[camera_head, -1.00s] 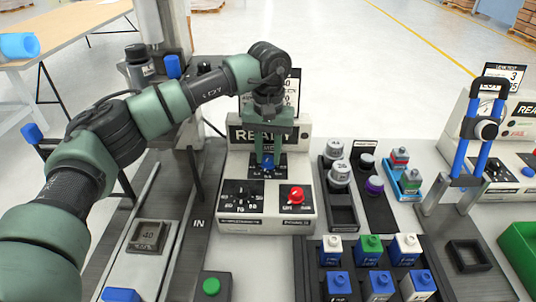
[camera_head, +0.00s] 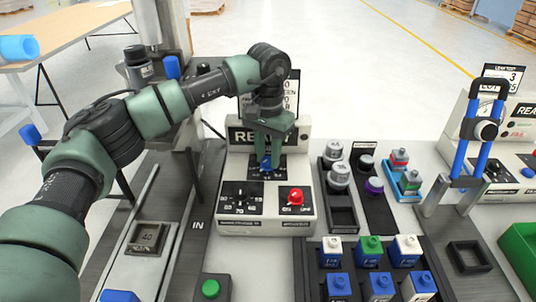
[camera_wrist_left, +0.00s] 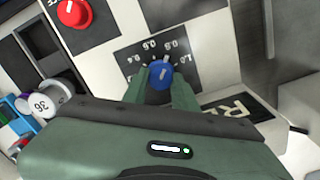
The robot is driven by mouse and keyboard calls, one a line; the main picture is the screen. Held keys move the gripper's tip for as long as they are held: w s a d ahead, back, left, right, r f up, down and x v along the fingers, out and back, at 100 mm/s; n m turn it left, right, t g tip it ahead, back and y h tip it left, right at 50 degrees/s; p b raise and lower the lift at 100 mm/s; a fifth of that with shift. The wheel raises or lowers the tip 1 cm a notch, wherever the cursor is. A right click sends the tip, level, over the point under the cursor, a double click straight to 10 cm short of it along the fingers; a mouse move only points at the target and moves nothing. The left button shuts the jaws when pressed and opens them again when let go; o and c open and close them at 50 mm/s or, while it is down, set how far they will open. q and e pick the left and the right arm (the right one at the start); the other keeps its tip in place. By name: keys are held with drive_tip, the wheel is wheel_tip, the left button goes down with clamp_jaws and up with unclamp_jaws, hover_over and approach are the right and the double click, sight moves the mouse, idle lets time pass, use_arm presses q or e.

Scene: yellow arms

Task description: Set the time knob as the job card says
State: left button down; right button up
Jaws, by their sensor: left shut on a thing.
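The blue knob (camera_head: 265,164) sits on a black dial plate at the upper part of the white machine's sloped front. My left gripper (camera_head: 266,157) is shut on it from above. In the left wrist view the blue knob (camera_wrist_left: 161,76) is between the two green fingers, with a scale around it that includes 0.6 and 0.8. A pale pointer line on the knob points roughly toward 0.8; the exact setting is hard to tell. The job card (camera_head: 292,92) stands behind the machine, mostly hidden by my left arm. My right gripper is not seen.
A black knob (camera_head: 240,195) and a red knob (camera_head: 296,196) sit lower on the same panel, close to the gripper. Grey weights (camera_head: 339,176) and a rack of blue, green and white blocks (camera_head: 370,250) stand right. A green button (camera_head: 211,288) is in front.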

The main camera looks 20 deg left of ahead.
sight(268, 158)
use_arm(q)
drive_tip(key=shift+r, duration=0.1)
drive_tip(key=c, duration=1.1)
unclamp_jaws()
wheel_tip(268, 158, up, 8)
drive_tip(key=shift+f+b, duration=0.1)
drive_tip(key=shift+b, duration=0.3)
